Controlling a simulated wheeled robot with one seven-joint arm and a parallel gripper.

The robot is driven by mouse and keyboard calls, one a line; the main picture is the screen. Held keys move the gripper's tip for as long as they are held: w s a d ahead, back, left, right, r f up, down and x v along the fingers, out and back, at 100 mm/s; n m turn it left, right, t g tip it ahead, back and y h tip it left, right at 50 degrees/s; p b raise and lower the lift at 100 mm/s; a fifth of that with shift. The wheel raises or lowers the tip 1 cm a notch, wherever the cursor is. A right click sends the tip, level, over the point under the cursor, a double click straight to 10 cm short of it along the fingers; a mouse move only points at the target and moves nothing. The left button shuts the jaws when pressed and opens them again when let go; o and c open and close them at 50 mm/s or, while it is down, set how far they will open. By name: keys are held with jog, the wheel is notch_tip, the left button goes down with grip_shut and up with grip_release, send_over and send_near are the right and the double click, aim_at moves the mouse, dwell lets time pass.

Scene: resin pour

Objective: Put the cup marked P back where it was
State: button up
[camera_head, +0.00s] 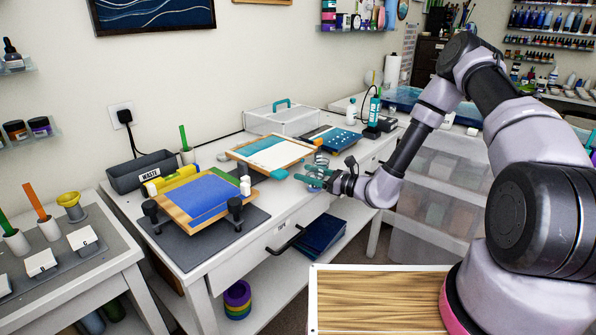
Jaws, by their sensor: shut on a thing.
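My gripper (312,176), with teal fingers, reaches from the right to the front edge of the white workbench. It is shut on a small clear cup (321,160), which is partly hidden by the fingers. No letter can be read on the cup at this size. I cannot tell whether the cup touches the bench top or is held just above it.
A wooden panel with a teal and white surface (270,153) lies just left of the gripper. A blue panel (205,198) stands on posts on a dark mat (190,248). A grey bin marked WASTE (122,177), a clear box (282,121) and bottles are behind.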

jog(key=x, duration=0.3)
jog(key=shift+w+a+r, duration=0.1)
jog(key=shift+a, duration=0.2)
jog(key=o, duration=1.4)
jog(key=shift+d, duration=0.1)
